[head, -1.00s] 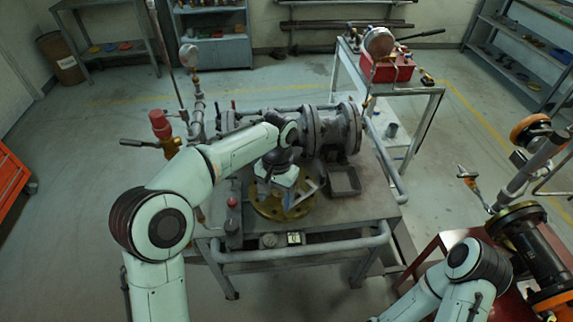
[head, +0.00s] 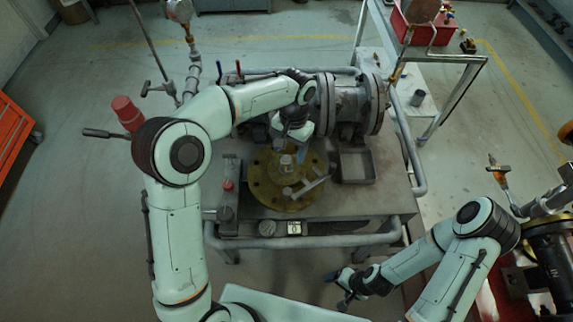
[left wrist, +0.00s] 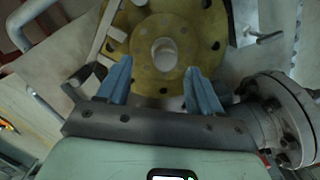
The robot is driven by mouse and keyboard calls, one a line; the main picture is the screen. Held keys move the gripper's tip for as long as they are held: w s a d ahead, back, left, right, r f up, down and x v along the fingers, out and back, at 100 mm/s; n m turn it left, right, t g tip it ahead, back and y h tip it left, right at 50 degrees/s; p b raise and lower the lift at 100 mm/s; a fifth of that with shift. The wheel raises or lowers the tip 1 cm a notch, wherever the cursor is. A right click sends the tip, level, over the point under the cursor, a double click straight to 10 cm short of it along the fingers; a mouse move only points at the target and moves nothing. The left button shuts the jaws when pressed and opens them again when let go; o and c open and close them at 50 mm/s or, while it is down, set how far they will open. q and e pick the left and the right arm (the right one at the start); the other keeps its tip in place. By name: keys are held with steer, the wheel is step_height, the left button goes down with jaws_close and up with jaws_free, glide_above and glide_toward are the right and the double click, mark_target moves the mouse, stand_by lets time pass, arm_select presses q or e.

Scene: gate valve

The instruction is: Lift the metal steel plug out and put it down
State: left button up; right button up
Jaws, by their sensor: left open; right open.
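The yellow round flange (head: 262,188) lies flat on the bench. The metal steel plug (head: 286,161) looks like a short pale cylinder at its centre. In the left wrist view the plug (left wrist: 164,51) shows as a pale round end in the middle of the flange (left wrist: 130,62). My left gripper (head: 291,146) is above the flange. In its wrist view the two blue fingers (left wrist: 161,82) are apart, with nothing between them, and the plug appears beyond their tips. My right gripper (head: 346,284) is open and empty in front of the bench, away from the plug.
A grey tray (head: 356,167) sits right of the flange, in front of the large grey valve body (head: 350,105). A flat metal bar (head: 311,186) lies across the flange's front right. Bare bench top (head: 375,200) shows at front right.

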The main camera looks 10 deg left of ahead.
mark_target(287, 159)
arm_select(q)
steer(key=shift+w+f, duration=0.1)
steer(key=shift+f, duration=0.55)
steer(key=f, duration=0.2)
steer(key=a+f, duration=0.1)
steer(key=f, duration=0.2)
jaws_close()
steer(key=shift+r, duration=0.15)
